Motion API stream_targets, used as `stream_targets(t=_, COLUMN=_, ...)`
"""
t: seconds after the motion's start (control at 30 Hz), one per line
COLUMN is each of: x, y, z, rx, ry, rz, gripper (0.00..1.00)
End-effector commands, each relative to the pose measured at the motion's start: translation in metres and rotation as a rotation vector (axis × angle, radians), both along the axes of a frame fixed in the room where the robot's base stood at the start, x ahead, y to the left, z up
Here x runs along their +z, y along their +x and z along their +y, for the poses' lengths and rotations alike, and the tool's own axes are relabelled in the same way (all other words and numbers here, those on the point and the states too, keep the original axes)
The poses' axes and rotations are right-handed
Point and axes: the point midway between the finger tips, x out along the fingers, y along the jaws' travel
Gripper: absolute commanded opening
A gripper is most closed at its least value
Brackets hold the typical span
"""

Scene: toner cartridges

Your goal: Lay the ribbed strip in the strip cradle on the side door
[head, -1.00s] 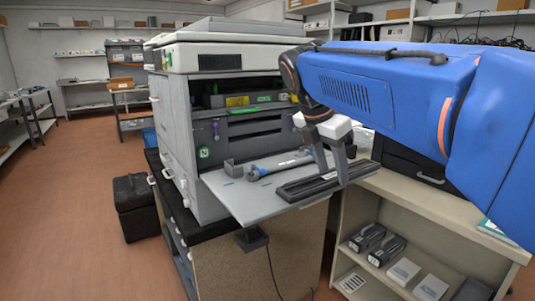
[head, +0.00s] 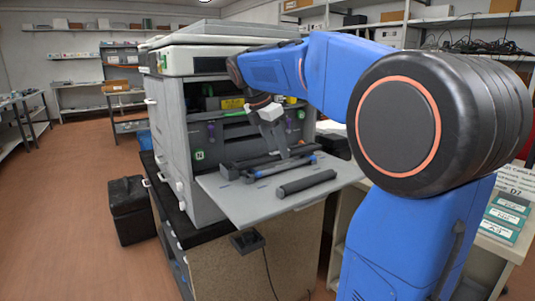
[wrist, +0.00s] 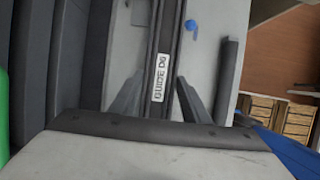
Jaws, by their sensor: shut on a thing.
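The ribbed strip (head: 262,161), long and dark, is in my gripper (head: 287,150) just above or at the lowered side door (head: 245,202), toward the printer body; I cannot tell whether it touches the door. In the wrist view the strip (wrist: 166,50) runs up between the two fingers of my gripper (wrist: 160,100), with a white "GUIDE DG" label facing the camera. The strip cradle is not clearly seen; the strip and gripper cover that part of the door.
A dark roller (head: 306,183) lies on the door toward its outer edge. A blue-ended rod (head: 286,166) lies between it and the strip. The open printer (head: 190,120) rises behind the door. The door's near left corner is bare.

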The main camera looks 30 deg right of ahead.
Motion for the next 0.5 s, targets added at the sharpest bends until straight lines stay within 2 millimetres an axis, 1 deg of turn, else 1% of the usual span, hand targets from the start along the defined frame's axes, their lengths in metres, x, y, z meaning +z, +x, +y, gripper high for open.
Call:
stream_targets(t=0.03, x=-0.001, y=0.012, z=0.0, rx=0.001, ry=0.0, rz=0.003, gripper=0.18)
stream_targets(t=0.2, x=0.0, y=0.039, z=0.001, rx=0.001, ry=0.0, rz=0.0, gripper=0.18)
stream_targets(t=0.33, x=0.0, y=0.048, z=0.002, rx=0.001, ry=0.0, rz=-0.001, gripper=0.18)
stream_targets(t=0.43, x=-0.002, y=0.05, z=0.002, rx=0.001, ry=0.0, rz=0.0, gripper=0.18)
stream_targets(t=0.5, x=-0.007, y=0.05, z=0.002, rx=0.001, ry=0.0, rz=0.001, gripper=0.18)
